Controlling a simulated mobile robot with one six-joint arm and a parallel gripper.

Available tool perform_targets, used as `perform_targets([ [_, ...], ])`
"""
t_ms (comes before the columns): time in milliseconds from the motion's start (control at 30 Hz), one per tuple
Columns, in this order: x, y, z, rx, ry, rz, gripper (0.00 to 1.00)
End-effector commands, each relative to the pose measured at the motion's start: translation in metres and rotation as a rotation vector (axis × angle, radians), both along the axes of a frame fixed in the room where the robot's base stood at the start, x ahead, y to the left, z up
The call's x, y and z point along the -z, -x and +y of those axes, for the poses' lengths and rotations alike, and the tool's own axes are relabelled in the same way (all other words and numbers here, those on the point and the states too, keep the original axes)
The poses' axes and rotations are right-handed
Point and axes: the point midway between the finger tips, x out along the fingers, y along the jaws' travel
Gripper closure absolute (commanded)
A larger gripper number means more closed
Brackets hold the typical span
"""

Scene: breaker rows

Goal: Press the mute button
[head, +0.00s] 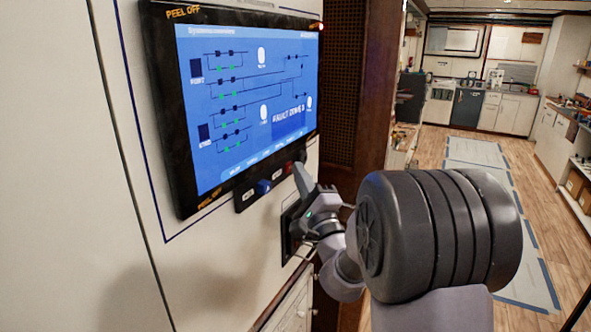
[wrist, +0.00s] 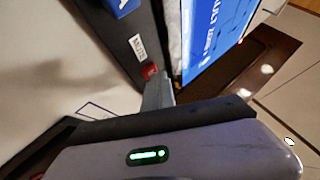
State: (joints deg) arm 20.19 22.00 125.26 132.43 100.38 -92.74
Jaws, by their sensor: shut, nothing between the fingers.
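A dark button strip (head: 245,197) runs under the wall screen. The blue button (wrist: 124,6) is at the top edge there.
The blue screen (head: 255,90) with a circuit diagram hangs above the strip in a black frame. A dark panel is partly hidden behind my wrist. A brown wooden post (head: 375,80) stands to the right. Open floor (head: 480,150) and cabinets lie beyond.

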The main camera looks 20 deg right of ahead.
Motion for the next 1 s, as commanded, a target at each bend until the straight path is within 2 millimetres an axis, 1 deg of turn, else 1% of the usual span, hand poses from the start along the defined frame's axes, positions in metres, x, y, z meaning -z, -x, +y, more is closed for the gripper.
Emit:
perform_targets([
  [267, 0.000, 0.007, -0.005, -0.001, 0.001, -0.002, 1.00],
  [467, 0.000, 0.007, -0.005, -0.001, 0.000, 0.000, 1.00],
  [567, 0.002, 0.015, -0.012, 0.002, 0.000, -0.002, 1.00],
  [800, 0.002, 0.042, -0.033, 0.002, 0.000, -0.001, 1.00],
  [900, 0.001, 0.051, -0.040, 0.001, 0.002, -0.002, 1.00],
  [1000, 0.001, 0.054, -0.042, 0.000, 0.000, 0.000, 1.00],
])
